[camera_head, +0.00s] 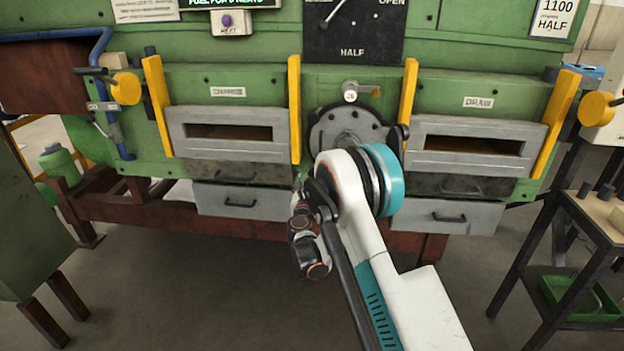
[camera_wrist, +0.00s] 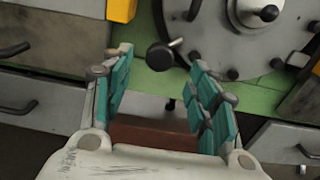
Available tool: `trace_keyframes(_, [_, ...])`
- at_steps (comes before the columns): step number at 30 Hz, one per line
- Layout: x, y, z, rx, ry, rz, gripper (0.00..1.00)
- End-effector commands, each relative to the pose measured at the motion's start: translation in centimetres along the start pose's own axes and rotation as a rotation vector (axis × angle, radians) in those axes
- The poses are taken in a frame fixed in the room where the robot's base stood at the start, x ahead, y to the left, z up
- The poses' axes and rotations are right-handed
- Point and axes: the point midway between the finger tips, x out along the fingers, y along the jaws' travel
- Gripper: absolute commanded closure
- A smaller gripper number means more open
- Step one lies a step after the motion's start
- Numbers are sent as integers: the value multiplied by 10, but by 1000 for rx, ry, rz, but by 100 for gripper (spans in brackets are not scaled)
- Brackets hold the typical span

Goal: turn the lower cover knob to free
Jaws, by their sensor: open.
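The round grey bolted cover (camera_head: 326,131) is at the middle of the green furnace front, partly hidden by my arm. Its lower part fills the top right of the wrist view (camera_wrist: 222,48). A dark round knob with a short light stem (camera_wrist: 160,57) sits at the cover's lower edge in the wrist view; it looks like the lower cover knob. My gripper (camera_wrist: 161,60) is open, its teal-padded fingers on either side of the knob's position in the picture. I cannot tell whether they touch it. In the head view, my arm hides this knob and the fingertips.
Slotted grey doors stand left (camera_head: 225,149) and right (camera_head: 470,161) of the cover, flanked by yellow posts (camera_head: 295,108). Grey drawers (camera_head: 240,202) lie below. A dark side table (camera_head: 590,225) stands at right. The floor in front is open.

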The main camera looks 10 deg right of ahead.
Motion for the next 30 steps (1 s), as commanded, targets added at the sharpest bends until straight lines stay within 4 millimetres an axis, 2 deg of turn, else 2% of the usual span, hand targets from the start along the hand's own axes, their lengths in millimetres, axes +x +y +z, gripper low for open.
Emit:
trace_keyframes(3, [23,0,-3,0,0,-2,46])
trace_keyframes(9, [50,0,-2,1,0,-1,46])
trace_keyframes(15, [61,0,0,1,0,0,46])
trace_keyframes(23, [62,0,0,1,0,0,46])
trace_keyframes(29, [62,0,0,1,0,0,89])
trace_keyframes(30, [62,0,0,1,0,0,90])
